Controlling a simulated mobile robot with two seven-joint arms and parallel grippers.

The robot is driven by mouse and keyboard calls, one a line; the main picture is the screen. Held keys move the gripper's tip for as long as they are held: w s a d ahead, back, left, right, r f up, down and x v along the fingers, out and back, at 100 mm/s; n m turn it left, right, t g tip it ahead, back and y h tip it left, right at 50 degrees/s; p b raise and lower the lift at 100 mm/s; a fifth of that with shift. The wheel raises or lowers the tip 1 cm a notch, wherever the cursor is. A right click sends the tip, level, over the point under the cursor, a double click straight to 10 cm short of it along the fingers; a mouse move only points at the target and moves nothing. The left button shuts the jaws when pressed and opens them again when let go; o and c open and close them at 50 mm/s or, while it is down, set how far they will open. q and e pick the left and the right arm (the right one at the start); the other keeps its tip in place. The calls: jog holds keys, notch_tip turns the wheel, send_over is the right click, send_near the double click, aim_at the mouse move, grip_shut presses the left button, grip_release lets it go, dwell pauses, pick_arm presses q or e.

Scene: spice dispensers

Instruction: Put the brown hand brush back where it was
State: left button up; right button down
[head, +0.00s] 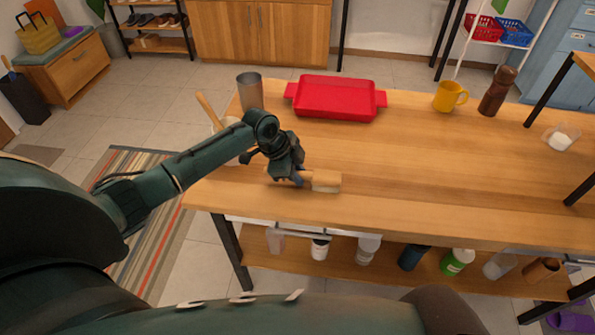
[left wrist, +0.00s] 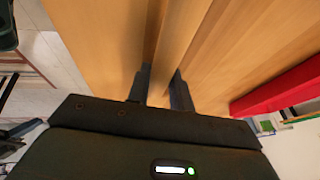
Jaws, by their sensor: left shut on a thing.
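The brown hand brush (head: 326,182) is at the near left part of the wooden table (head: 430,185), with its block-shaped head pointing right. My left gripper (head: 298,179) is shut on its handle, which is partly hidden by the fingers. In the left wrist view the handle (left wrist: 178,42) runs between the two fingertips (left wrist: 161,84). I cannot tell whether the brush touches the tabletop or is just above it. My right gripper is not in view.
A red tray (head: 335,98) and a grey metal cup (head: 250,92) stand behind the gripper. A yellow mug (head: 449,96), a brown bottle (head: 497,91) and a clear container (head: 560,139) are further right. Several bottles stand on the lower shelf (head: 390,272). The table's middle is clear.

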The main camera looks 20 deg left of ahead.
pick_arm(q)
jog(key=shift+f, duration=0.1)
jog(key=o, duration=0.9)
jog(key=shift+o, duration=0.2)
